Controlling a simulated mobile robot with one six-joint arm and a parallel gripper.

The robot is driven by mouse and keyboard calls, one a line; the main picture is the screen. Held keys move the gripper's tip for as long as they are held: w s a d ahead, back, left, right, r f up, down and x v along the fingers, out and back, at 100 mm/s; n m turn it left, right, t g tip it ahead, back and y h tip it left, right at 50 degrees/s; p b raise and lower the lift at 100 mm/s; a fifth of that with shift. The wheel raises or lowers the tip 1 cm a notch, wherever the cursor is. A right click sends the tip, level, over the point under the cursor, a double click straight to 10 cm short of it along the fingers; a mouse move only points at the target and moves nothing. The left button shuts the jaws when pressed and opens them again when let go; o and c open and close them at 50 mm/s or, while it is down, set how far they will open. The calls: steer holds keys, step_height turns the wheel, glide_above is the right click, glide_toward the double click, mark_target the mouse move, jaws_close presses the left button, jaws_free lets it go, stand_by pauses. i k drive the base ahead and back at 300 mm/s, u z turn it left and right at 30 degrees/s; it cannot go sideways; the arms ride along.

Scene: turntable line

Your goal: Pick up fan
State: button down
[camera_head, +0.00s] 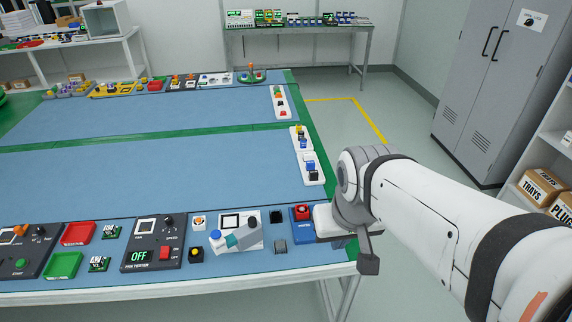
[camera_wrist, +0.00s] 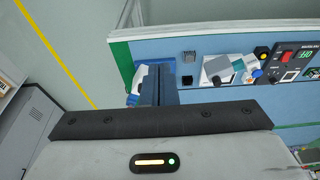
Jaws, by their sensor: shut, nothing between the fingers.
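Two small dark square parts lie on the blue bench top, right of a white fixture. The farther one is black (camera_head: 276,216) and may be the fan; its face is too small to read. It also shows in the wrist view (camera_wrist: 187,80). The nearer one is grey and ridged (camera_head: 280,247), and it shows in the wrist view (camera_wrist: 189,56) too. My gripper (camera_wrist: 158,70) is shut and empty, with its fingers just left of both parts in the wrist view. In the head view its fingertips are hard to make out.
A blue box with a red button (camera_head: 303,213) stands beside my gripper near the bench's right corner. The white fixture (camera_head: 254,237) holds a grey and blue piece. A fan tester (camera_head: 153,243) reading OFF is farther left. The bench's middle (camera_head: 150,185) is clear.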

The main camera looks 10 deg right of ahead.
mark_target(300, 214)
steer(key=u, duration=1.9)
steer(key=k, duration=1.05)
steer(key=z, duration=1.5)
steer(key=i, duration=1)
